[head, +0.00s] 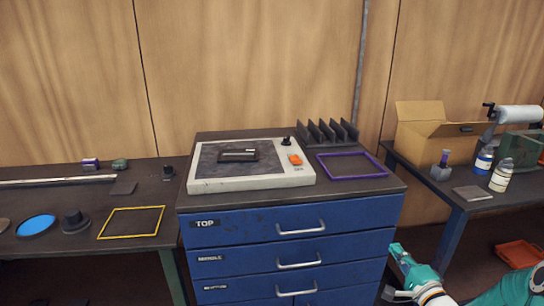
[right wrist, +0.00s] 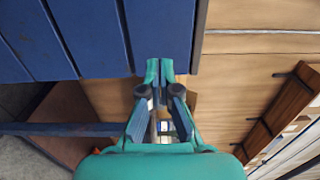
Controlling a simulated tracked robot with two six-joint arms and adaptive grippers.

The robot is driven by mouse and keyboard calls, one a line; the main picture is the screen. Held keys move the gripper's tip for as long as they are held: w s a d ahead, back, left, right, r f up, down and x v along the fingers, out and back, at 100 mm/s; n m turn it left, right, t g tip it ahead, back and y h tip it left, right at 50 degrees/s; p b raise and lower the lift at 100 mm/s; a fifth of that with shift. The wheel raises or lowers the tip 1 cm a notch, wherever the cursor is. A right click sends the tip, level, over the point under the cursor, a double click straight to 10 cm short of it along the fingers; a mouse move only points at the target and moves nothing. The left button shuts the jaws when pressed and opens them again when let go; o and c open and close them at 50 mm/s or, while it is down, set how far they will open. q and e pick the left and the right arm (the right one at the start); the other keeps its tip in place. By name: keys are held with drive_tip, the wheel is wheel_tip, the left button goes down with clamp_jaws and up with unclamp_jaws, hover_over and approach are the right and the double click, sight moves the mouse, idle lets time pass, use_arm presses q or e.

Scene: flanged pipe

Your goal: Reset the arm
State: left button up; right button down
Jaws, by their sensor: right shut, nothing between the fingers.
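My right gripper (head: 397,252) is at the lower right of the head view, beside the right side of the blue drawer cabinet (head: 255,245) and below its top. In the right wrist view its teal fingertips (right wrist: 160,72) are together with nothing between them. My right arm comes in from the lower right corner of the head view. My left gripper is in neither view.
A grey-topped device (head: 210,178) and a purple frame (head: 381,174) lie on the cabinet. The right bench (head: 455,190) holds an open cardboard box (head: 420,140) and bottles (head: 500,178). The left bench (head: 60,205) holds a yellow frame (head: 101,225). An orange tray (head: 518,252) sits low at right.

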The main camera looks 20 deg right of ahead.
drive_tip(key=w+a+f+n+y+p, duration=0.1)
drive_tip(key=w+a+f+y, duration=0.2)
drive_tip(key=a, duration=0.5)
drive_tip(key=w+a+f+n+y+p, duration=0.1)
drive_tip(key=w+a+y, duration=0.2)
drive_tip(key=w+a, duration=0.45)
drive_tip(key=s+a+f+n+g+y+p, duration=0.1)
drive_tip(key=s+a+f+n+g, duration=0.15)
drive_tip(key=a+f, duration=0.45)
drive_tip(key=s+a+f+n+g+y, duration=0.1)
drive_tip(key=a+f+g+y, duration=0.15)
drive_tip(key=a, duration=0.75)
drive_tip(key=s+a+f+n+g, duration=0.4)
drive_tip(key=s+a+f+g, duration=0.1)
drive_tip(key=s+a+f, duration=0.25)
drive_tip(key=s+f+n+g, duration=0.3)
drive_tip(key=s+n, duration=0.2)
drive_tip(key=s, duration=0.2)
drive_tip(key=s+a+f+n+g, duration=0.1)
drive_tip(key=s+f+n+g, duration=0.2)
drive_tip(key=s, duration=0.3)
drive_tip(key=shift+s+a+n+g+p, duration=0.35)
drive_tip(key=shift+n+g+p, duration=0.1)
drive_tip(key=shift+n, duration=0.4)
drive_tip(key=shift+h, duration=0.25)
